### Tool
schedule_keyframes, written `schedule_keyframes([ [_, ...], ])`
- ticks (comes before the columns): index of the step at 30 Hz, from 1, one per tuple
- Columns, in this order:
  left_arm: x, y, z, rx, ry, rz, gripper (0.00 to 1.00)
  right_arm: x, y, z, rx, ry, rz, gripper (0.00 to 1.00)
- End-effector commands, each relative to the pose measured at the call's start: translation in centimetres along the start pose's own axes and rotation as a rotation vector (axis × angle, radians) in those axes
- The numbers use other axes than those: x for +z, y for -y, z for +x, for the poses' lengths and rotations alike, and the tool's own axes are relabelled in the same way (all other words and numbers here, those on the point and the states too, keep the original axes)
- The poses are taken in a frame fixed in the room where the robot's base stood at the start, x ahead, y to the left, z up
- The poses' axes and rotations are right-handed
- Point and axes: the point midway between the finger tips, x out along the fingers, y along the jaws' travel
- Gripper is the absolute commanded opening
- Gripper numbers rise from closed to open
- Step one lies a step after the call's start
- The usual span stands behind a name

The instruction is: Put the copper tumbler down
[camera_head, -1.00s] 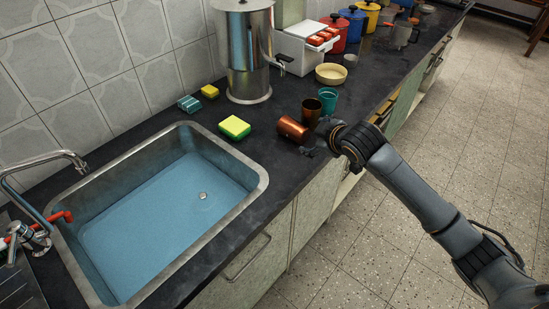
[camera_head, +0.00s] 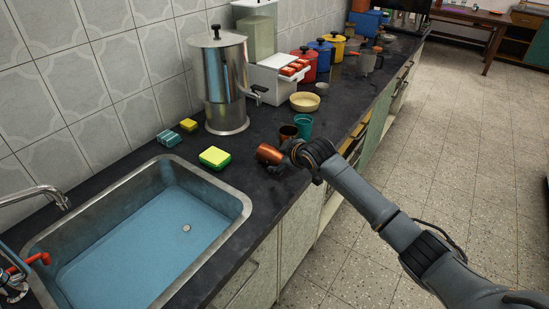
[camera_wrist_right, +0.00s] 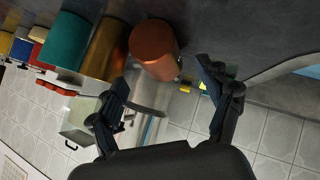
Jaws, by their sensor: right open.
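The copper tumbler (camera_head: 268,154) lies on its side, or strongly tilted, on the dark counter (camera_head: 232,184) to the right of the sink. It also shows in the right wrist view (camera_wrist_right: 153,48), beyond and between the spread fingers. My right gripper (camera_head: 286,160) is just right of the tumbler, low over the counter's front edge. Its two fingers are apart in the right wrist view (camera_wrist_right: 165,90). Whether a finger touches the tumbler I cannot tell. My left gripper is out of view.
A dark brown tumbler (camera_head: 288,132) and a teal tumbler (camera_head: 303,126) stand close behind the copper one. A green-yellow sponge (camera_head: 214,157) lies to its left, near the sink (camera_head: 238,212). A beige bowl (camera_head: 305,102) and a steel urn (camera_head: 226,85) stand farther back.

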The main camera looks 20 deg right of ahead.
Motion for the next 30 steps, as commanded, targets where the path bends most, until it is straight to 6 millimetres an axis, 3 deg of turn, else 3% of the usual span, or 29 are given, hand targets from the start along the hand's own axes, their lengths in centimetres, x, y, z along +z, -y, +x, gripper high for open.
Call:
schedule_keyframes([
  [12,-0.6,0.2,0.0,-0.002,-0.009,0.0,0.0,-0.3,-0.2,4.4,0.0,0.0,0.001,0.79],
  [22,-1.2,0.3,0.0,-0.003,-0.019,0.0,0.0,-0.3,-0.1,4.8,0.0,-0.001,0.0,0.79],
  [30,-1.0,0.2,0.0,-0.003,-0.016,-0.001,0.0,-0.2,-0.1,4.8,0.0,0.0,0.0,0.26],
])
